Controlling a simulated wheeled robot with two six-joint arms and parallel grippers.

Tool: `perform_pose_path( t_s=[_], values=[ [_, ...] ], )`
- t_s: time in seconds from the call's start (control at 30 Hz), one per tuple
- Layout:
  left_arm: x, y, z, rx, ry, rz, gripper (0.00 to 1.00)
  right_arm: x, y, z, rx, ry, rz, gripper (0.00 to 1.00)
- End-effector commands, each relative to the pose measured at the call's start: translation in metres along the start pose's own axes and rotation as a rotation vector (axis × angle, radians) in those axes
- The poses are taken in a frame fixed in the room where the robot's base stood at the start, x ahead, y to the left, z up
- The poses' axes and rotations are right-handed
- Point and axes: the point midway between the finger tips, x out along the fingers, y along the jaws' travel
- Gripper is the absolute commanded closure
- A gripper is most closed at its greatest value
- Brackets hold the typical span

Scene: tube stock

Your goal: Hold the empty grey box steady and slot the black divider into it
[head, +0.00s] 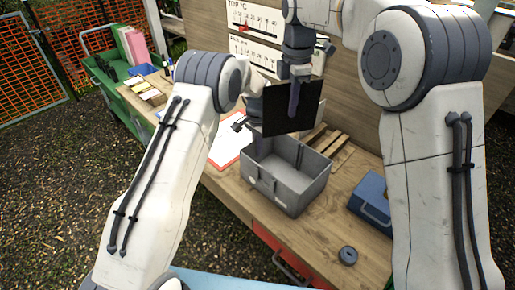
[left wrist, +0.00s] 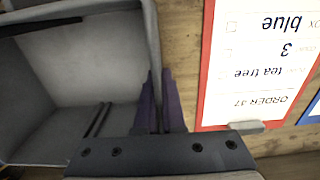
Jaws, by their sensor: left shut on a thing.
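The empty grey box (head: 290,193) stands open-topped on the wooden bench; its inside also shows in the left wrist view (left wrist: 90,70), with dark upright lines on one wall. My left gripper (left wrist: 160,105) is shut on the box's wall, one finger on each side; in the head view it is partly hidden behind the divider. The black divider (head: 312,105) is a flat square plate, upright and slightly tilted, above the far part of the box. My right gripper (head: 293,98) is shut on the divider and points down. Whether the divider's lower edge touches the box is unclear.
A red-edged order sheet (head: 228,140) lies left of the box. A blue box (head: 372,200) stands at the right, a dark ring (head: 347,255) near the front edge. Wooden slats (head: 328,140) lie behind the box. Bare bench (head: 325,225) shows in front.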

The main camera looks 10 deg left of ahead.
Motion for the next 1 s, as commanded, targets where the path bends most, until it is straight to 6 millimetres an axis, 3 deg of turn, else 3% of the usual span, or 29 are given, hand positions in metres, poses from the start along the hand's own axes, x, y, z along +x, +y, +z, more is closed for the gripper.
perform_pose_path(
  t_s=[0.27,0.7,1.0],
  values=[
    [-0.001,0.000,0.000,0.000,0.001,0.000,1.00,0.000,0.000,0.000,-0.011,0.000,0.000,1.00],
    [-0.001,0.000,0.000,0.000,0.001,0.000,1.00,0.018,-0.001,-0.001,-0.488,0.000,0.001,1.00],
    [-0.001,0.000,0.000,0.000,0.001,0.000,1.00,0.039,-0.001,-0.001,-0.526,0.001,-0.002,1.00]
  ],
)
